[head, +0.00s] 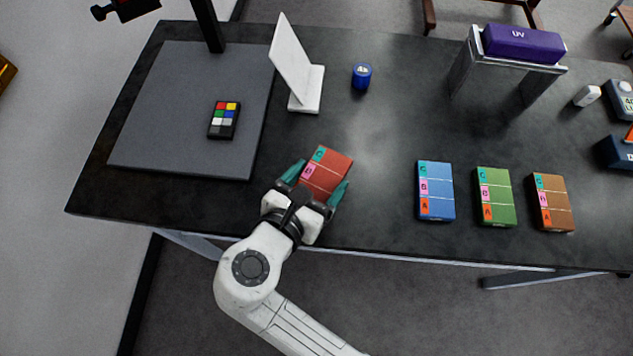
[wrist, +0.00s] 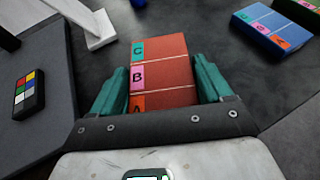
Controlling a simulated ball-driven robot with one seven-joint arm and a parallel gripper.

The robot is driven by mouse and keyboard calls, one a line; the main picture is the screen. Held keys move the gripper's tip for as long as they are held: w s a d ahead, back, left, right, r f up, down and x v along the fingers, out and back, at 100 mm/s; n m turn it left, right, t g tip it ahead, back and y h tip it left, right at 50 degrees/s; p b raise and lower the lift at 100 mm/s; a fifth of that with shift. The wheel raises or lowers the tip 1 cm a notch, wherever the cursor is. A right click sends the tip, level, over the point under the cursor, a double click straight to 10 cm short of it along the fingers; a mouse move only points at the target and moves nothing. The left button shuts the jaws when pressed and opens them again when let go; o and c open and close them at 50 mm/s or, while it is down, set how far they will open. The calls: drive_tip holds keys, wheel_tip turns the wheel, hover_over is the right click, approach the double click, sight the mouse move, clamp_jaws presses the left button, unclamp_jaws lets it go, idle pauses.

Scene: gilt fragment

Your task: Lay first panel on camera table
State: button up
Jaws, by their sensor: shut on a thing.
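My gripper (head: 312,183) has its teal fingers on both sides of a red panel (head: 328,172) marked C, B and A, and is shut on it. The red panel also shows between the fingers in the wrist view (wrist: 165,72); its near end is hidden by the gripper. I cannot tell whether it touches the table. A grey camera table pad (head: 160,105) lies to the left, with a colour checker (head: 223,120) on its right part. Blue (head: 436,190), green (head: 495,196) and brown (head: 552,201) panels lie in a row to the right.
A white angled board on a foot (head: 292,65) stands behind the gripper, beside the pad. A blue cylinder (head: 361,76) stands near it. A purple UV lamp (head: 522,44) sits on a metal stand (head: 467,62). The pad's left and front areas are bare.

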sight(316, 186)
drive_tip(key=shift+w+a+f, duration=0.1)
drive_tip(key=shift+w+f, duration=0.4)
drive_tip(key=shift+f, duration=0.05)
drive_tip(key=shift+w+f, duration=0.15)
drive_tip(key=shift+f, duration=0.75)
drive_tip(key=shift+w+f, duration=0.1)
drive_tip(key=shift+f, duration=0.8)
drive_tip(key=shift+f, duration=0.1)
drive_tip(key=o, duration=1)
drive_tip(key=v, duration=1.2)
